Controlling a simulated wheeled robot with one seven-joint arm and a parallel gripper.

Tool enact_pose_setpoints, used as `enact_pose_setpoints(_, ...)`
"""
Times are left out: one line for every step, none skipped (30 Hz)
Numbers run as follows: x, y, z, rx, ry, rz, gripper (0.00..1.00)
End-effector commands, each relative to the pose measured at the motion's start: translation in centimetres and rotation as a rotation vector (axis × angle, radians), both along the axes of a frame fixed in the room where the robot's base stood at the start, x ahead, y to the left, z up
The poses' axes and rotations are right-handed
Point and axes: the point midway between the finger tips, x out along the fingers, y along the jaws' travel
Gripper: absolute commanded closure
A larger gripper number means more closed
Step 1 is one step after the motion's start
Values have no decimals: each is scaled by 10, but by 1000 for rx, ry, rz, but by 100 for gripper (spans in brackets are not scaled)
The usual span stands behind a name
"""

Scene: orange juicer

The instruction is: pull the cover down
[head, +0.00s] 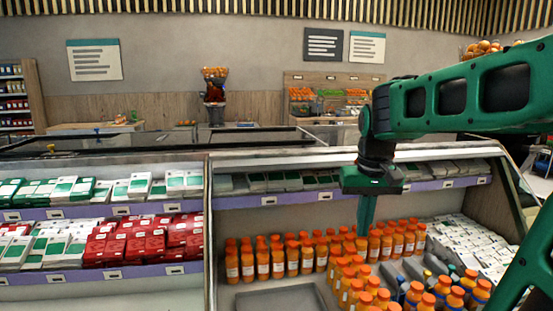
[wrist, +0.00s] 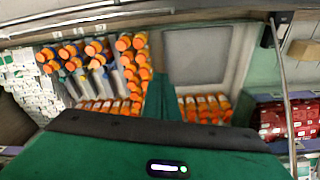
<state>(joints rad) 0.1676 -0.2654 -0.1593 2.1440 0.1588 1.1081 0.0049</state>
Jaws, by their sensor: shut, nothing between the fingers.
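A refrigerated display case fills the foreground in the head view. A pale rail (head: 290,160) runs along the top of its right bay, and the front of that bay looks open. I cannot clearly make out the cover, or whether this rail is its edge. My green gripper (head: 366,226) points down in front of the right bay, above the orange bottles. Its fingers are together and hold nothing. In the wrist view my gripper (wrist: 160,82) shows as one narrow green wedge over the bay, apart from the metal post at the right.
Orange-capped bottles (head: 277,263) stand in rows below my gripper, with white packs (head: 470,245) to the right. A post (head: 208,240) divides the bays. The left bay holds red boxes (head: 135,243). A juicer (head: 214,95) stands at the back.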

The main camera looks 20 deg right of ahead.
Motion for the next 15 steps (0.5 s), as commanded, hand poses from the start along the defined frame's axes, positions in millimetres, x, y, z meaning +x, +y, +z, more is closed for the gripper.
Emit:
enact_pose_setpoints(34, -3, 17, -15, -20, 19, 100)
enact_pose_setpoints(53, -3, 27, -22, -34, 29, 100)
enact_pose_setpoints(77, -3, 40, -32, -53, 44, 100)
enact_pose_setpoints(95, -3, 49, -39, -66, 55, 100)
enact_pose_setpoints(113, -2, 57, -45, -79, 66, 100)
enact_pose_setpoints(137, 0, 69, -53, -96, 81, 100)
enact_pose_setpoints(155, 2, 77, -58, -110, 91, 100)
enact_pose_setpoints(172, 4, 85, -64, -125, 104, 100)
enact_pose_setpoints(195, 8, 95, -70, -144, 120, 100)
enact_pose_setpoints(212, 11, 102, -75, -158, 132, 100)
enact_pose_setpoints(228, 15, 109, -78, -170, 144, 100)
enact_pose_setpoints(248, 19, 117, -83, -189, 158, 100)
enact_pose_setpoints(262, 23, 124, -86, -203, 169, 100)
enact_pose_setpoints(276, 26, 129, -89, -216, 178, 100)
enact_pose_setpoints(292, 31, 136, -91, -232, 191, 100)
